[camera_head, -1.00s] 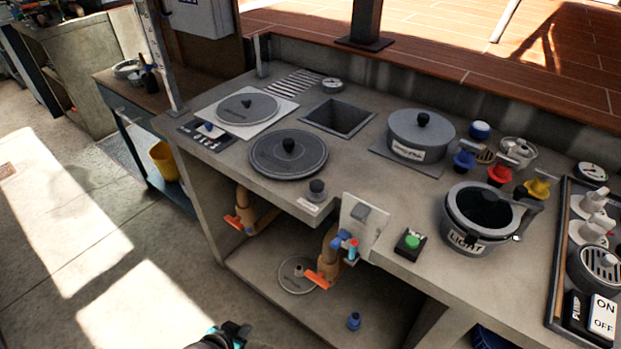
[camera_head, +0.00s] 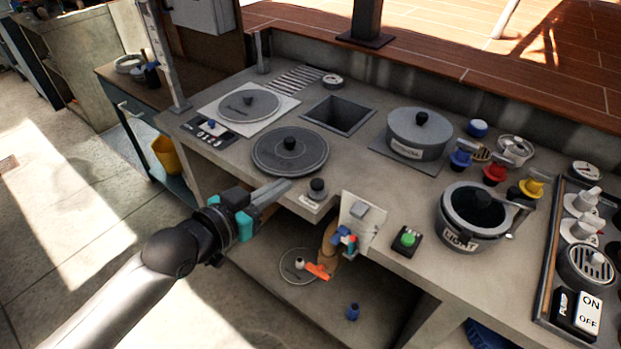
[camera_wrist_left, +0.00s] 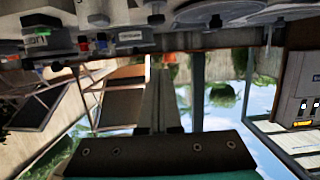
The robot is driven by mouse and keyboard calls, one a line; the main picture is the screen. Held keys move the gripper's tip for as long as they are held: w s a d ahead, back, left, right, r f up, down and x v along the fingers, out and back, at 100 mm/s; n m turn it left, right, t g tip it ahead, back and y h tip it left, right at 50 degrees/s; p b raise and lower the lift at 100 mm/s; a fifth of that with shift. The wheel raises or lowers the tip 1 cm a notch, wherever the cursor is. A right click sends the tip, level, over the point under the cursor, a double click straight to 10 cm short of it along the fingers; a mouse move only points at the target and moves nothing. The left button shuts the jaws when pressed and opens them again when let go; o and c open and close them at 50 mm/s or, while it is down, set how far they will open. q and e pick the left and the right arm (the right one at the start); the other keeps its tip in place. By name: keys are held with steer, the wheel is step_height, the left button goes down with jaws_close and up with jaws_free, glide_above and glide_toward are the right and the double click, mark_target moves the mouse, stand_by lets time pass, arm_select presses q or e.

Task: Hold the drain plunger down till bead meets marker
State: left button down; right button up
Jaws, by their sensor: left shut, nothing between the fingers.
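A short dark round knob with a small label in front of it, which looks like the drain plunger (camera_head: 317,188), stands upright at the counter's front edge. My left gripper (camera_head: 287,185) is shut and empty, its tips just left of the knob with a small gap apparent. Its closed fingers (camera_wrist_left: 158,95) also show in the left wrist view. A tall pale scale post (camera_head: 160,50) rises at the counter's left end; I cannot make out a bead or marker on it. My right gripper is not in view.
A dark round lid (camera_head: 290,152) lies behind the knob. A green button (camera_head: 408,238) and a pot labelled LIGHT (camera_head: 470,218) are to the right. An upright pale panel (camera_head: 358,222) with valve parts hangs at the front edge. A square opening (camera_head: 338,116) lies farther back.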

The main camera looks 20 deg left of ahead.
arm_select(q)
steer(key=shift+r, duration=0.15)
steer(key=b, duration=0.2)
glide_above(317, 187)
steer(key=s+a, duration=0.1)
steer(key=s, duration=0.1)
step_height(317, 187, down, 2)
steer(key=f, duration=0.1)
steer(key=w+f+b, duration=0.1)
steer(key=f, duration=0.1)
steer(key=shift+a+f, duration=0.1)
steer(key=shift+f, duration=0.6)
